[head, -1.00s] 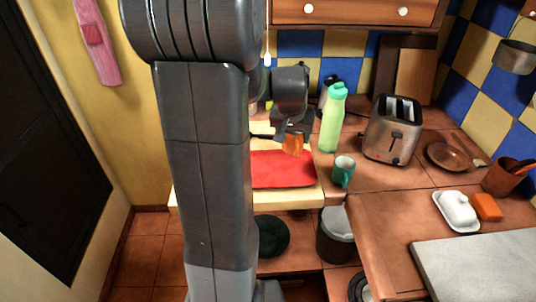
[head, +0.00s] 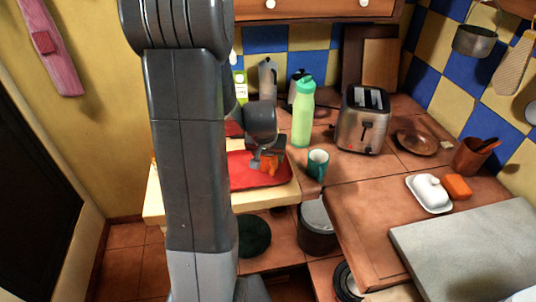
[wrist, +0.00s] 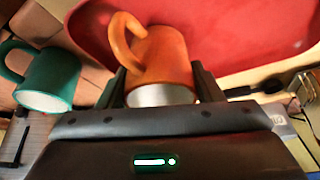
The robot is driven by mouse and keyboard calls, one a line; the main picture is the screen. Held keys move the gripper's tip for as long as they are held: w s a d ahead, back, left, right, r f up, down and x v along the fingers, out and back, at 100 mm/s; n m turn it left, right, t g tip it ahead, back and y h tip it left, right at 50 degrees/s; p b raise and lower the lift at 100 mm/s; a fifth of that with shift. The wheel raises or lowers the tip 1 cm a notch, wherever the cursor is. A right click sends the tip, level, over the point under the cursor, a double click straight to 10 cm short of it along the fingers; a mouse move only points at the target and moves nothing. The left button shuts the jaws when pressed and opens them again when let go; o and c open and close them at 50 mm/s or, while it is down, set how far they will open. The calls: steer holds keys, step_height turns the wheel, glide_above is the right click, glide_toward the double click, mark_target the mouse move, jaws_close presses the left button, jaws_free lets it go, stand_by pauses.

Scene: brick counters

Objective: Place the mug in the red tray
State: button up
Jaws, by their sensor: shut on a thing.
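An orange mug (head: 271,164) is in my gripper (head: 267,158), over the right part of the red tray (head: 243,179) in the head view. In the wrist view the orange mug (wrist: 163,62) sits between the two fingers (wrist: 160,90), its handle at upper left, with the red tray (wrist: 230,30) behind it. I cannot tell whether the mug touches the tray. A teal mug (head: 317,165) stands upright on the counter to the right of the tray; it also shows in the wrist view (wrist: 48,80). My arm hides the tray's left part.
A green bottle (head: 303,115) stands behind the teal mug, with a toaster (head: 362,125) to its right. A white butter dish (head: 430,195) and a brown pot (head: 470,156) are further right. A bin (head: 316,228) stands below the counter.

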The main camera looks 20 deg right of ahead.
steer(key=shift+f+b, duration=0.2)
steer(key=shift+b, duration=0.1)
steer(key=o, duration=1.1)
steer(key=shift+r, duration=0.1)
steer(key=shift+r+p, duration=0.3)
steer(key=shift+r, duration=0.15)
steer(key=v, duration=1.1)
steer(key=shift+s+r, duration=0.15)
steer(key=shift+a, duration=0.15)
